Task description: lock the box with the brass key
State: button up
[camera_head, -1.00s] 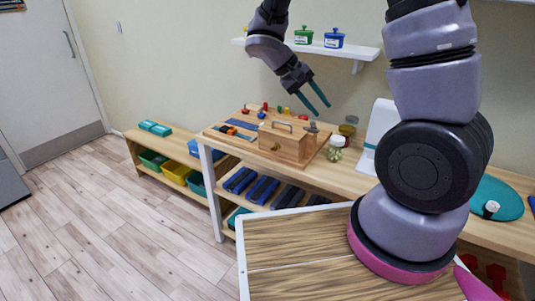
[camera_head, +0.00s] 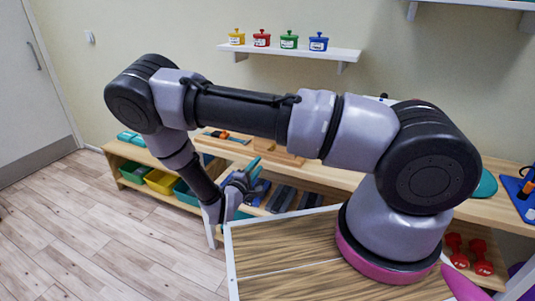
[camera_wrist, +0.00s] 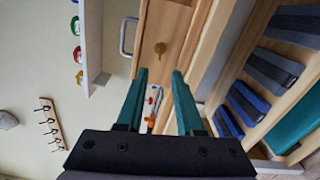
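The wooden box (camera_wrist: 172,22) fills the top middle of the wrist view, turned on its side in that picture, with its metal handle (camera_wrist: 128,36) on the left. The brass key (camera_wrist: 160,48) shows on the box's front face and seems to sit in the lock; how deep I cannot tell. My gripper (camera_wrist: 159,72) is open and empty, its two teal fingers pointing at the key, which lies just beyond and between the tips. In the head view my gripper (camera_head: 252,168) is low in front of the bench, and my arm hides most of the box (camera_head: 286,156).
The wooden bench (camera_head: 328,176) carries the box; blue and dark bars (camera_wrist: 270,70) lie on its lower shelf. A wall shelf (camera_head: 290,51) holds several coloured pots. A low unit with bins (camera_head: 160,181) stands at left. The floor before it is clear.

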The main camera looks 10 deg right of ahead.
jog(key=x, duration=1)
jog(key=shift+w+d, duration=0.2)
jog(key=shift+w, duration=0.1)
grip_shut()
